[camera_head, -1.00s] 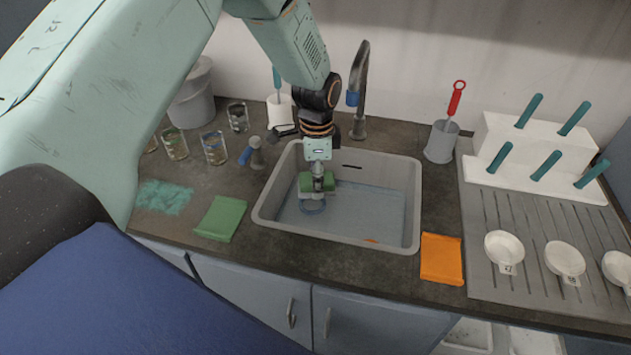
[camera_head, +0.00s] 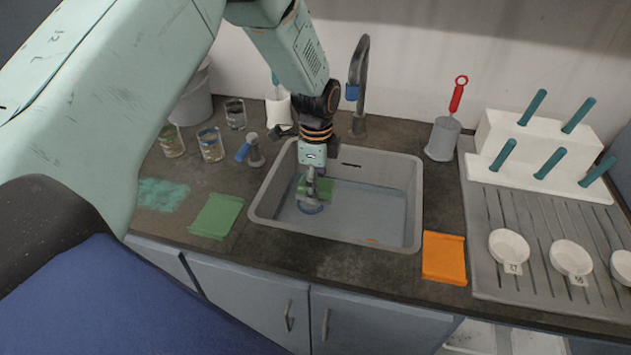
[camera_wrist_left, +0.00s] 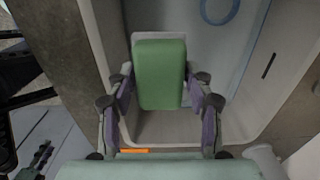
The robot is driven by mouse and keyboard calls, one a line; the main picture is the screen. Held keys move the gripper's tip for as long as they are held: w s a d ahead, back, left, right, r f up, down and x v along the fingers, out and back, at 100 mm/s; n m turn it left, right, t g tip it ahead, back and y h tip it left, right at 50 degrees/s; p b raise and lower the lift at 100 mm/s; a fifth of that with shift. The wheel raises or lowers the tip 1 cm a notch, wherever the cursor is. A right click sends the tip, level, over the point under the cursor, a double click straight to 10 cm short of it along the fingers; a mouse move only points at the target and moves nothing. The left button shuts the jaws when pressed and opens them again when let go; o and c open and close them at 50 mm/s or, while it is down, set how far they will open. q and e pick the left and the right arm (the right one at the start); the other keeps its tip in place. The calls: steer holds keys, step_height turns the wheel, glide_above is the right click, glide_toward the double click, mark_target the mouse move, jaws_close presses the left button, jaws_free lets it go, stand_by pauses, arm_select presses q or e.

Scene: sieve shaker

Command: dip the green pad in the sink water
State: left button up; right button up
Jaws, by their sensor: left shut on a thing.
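The green pad (camera_head: 322,190) is held in my left gripper (camera_head: 311,184) inside the left part of the grey sink (camera_head: 262,208). In the left wrist view the pad (camera_wrist_left: 159,72) sits between the two fingers, which are shut on its sides. Blue-grey water (camera_head: 365,212) lies in the sink. The pad looks dimmer and seems to be at or in the water, though its lower side is hidden. My right gripper is not in view.
A faucet (camera_head: 359,85) stands behind the sink. Glass beakers (camera_head: 210,145) stand at left. A grey cup (camera_head: 443,138) and white rack (camera_head: 530,150) stand at right.

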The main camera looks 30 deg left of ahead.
arm_select(q)
steer(key=shift+a+f+b, duration=0.1)
steer(key=shift+f+b, duration=6.15)
steer(key=shift+f, duration=2.5)
step_height(320, 180, up, 20)
steer(key=p, duration=1.7)
steer(key=shift+r, duration=0.1)
steer(key=shift+s, duration=0.1)
